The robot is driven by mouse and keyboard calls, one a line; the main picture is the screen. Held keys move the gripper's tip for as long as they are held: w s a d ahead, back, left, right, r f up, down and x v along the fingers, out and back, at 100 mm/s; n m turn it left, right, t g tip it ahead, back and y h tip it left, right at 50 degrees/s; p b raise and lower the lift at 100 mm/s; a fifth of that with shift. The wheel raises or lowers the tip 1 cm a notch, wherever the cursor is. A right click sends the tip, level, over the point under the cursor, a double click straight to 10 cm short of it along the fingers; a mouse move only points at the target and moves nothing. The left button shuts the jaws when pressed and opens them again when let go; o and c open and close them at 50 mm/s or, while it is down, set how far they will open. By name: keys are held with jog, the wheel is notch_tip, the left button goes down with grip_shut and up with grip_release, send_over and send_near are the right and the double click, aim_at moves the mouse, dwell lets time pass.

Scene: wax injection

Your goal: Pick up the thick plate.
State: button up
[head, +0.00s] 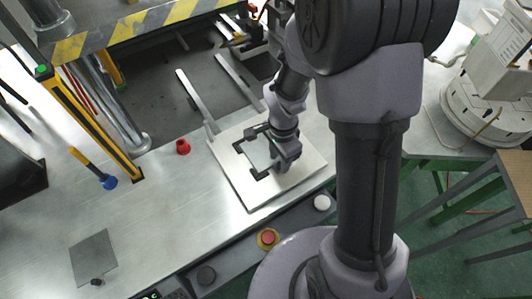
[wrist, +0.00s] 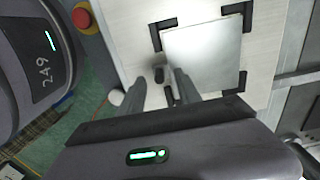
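A pale square plate (wrist: 203,58) lies flat between black corner brackets on a larger white board; it also shows in the head view (head: 257,153), partly hidden by my gripper. I take it for the thick plate, though its thickness is hard to tell. My gripper (head: 281,168) is low over the near side of the plate.
The white board (head: 232,178) rests on the metal table. A thin grey plate (head: 93,256) with a dark knob lies at the left. A red cone-shaped piece (head: 183,147), a blue-based tool (head: 108,182) and a red stop button (head: 268,238) are around. Yellow-black striped press framing rises behind.

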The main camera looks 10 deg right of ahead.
jog(key=shift+f, duration=0.45)
jog(key=shift+s+r, duration=0.1)
grip_shut()
dwell(1.0)
